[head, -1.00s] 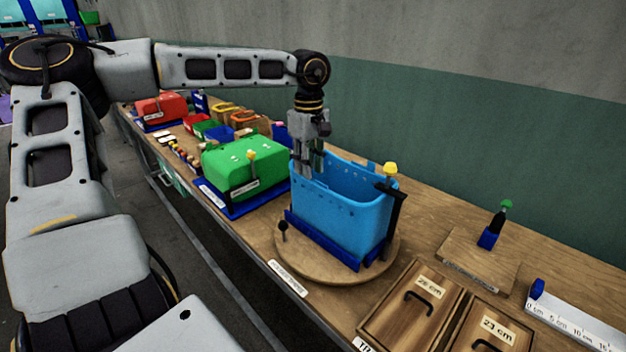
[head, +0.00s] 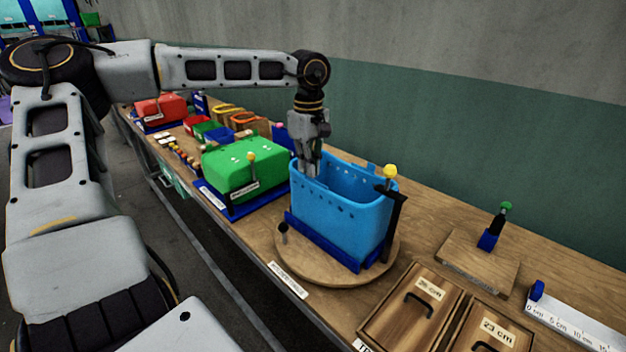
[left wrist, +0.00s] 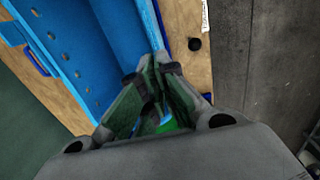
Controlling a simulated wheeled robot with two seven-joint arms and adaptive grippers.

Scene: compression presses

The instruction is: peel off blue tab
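An open light-blue bin (head: 335,215) stands upright in a dark-blue frame on a round wooden board. My left gripper (head: 308,172) points down at the bin's left end, at the rim. In the left wrist view, the fingers of my left gripper (left wrist: 152,80) are close together over the corner of the bin (left wrist: 95,50). A little blue shows between them, but I cannot tell whether they pinch a tab or the rim. A small blue tab (left wrist: 36,60) shows on the bin's far long side. My right gripper is out of view.
A green press (head: 243,165) stands just left of the bin. A yellow-knobbed black lever (head: 392,190) rises at the bin's right end. A short dark peg (head: 283,232) stands in front. Wooden lids (head: 412,305) lie at the lower right.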

